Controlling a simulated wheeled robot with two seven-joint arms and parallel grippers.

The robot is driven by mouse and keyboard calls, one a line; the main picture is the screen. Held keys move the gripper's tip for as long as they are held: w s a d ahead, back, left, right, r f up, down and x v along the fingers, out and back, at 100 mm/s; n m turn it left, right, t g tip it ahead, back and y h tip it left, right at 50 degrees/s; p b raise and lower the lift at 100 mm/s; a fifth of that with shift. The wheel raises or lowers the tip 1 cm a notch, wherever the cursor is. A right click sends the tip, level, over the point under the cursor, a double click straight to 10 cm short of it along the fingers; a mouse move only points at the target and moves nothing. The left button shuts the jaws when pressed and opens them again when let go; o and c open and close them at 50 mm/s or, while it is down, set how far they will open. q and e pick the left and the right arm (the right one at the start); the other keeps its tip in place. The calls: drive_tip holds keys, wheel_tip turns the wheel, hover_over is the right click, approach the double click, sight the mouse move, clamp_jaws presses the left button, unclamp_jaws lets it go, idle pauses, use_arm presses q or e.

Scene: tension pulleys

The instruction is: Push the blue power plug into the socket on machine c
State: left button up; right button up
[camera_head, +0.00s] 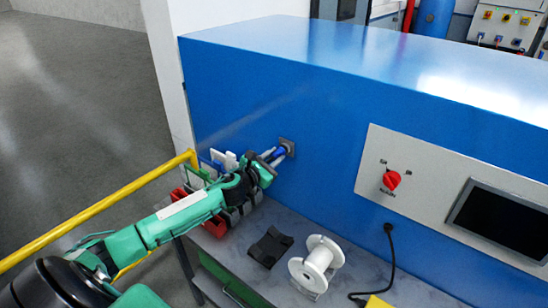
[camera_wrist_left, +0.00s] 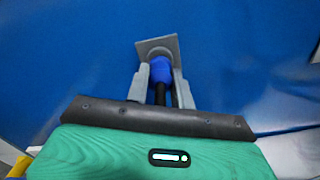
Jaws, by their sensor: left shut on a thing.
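The blue power plug (camera_wrist_left: 160,70) is between the fingers of my left gripper (camera_wrist_left: 160,88), which is shut on it. A dark cable runs back from the plug between the fingers. The plug's front end meets the grey socket (camera_wrist_left: 158,46) on the blue machine's wall; how deep it sits cannot be told. In the head view the left gripper (camera_head: 271,157) reaches the wall, with the plug (camera_head: 279,152) at the socket (camera_head: 288,147). My right gripper is not in view.
Below stands a grey workbench (camera_head: 345,265) with a white spool (camera_head: 316,264), a black holder (camera_head: 270,246) and red bins (camera_head: 214,226). A control panel with a red knob (camera_head: 391,180) is to the right. A yellow rail (camera_head: 98,209) runs at left.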

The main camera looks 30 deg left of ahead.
use_arm(q)
drive_tip(key=shift+w, duration=0.5)
idle(0.3)
drive_tip(key=o, duration=1)
drive_tip(key=shift+o, duration=0.2)
drive_tip(key=shift+s, duration=0.1)
drive_tip(key=shift+s+f, duration=0.1)
drive_tip(key=shift+s, duration=0.15)
drive_tip(key=s+a+b, duration=0.1)
drive_tip(key=s+b, duration=0.4)
drive_tip(key=s, duration=0.8)
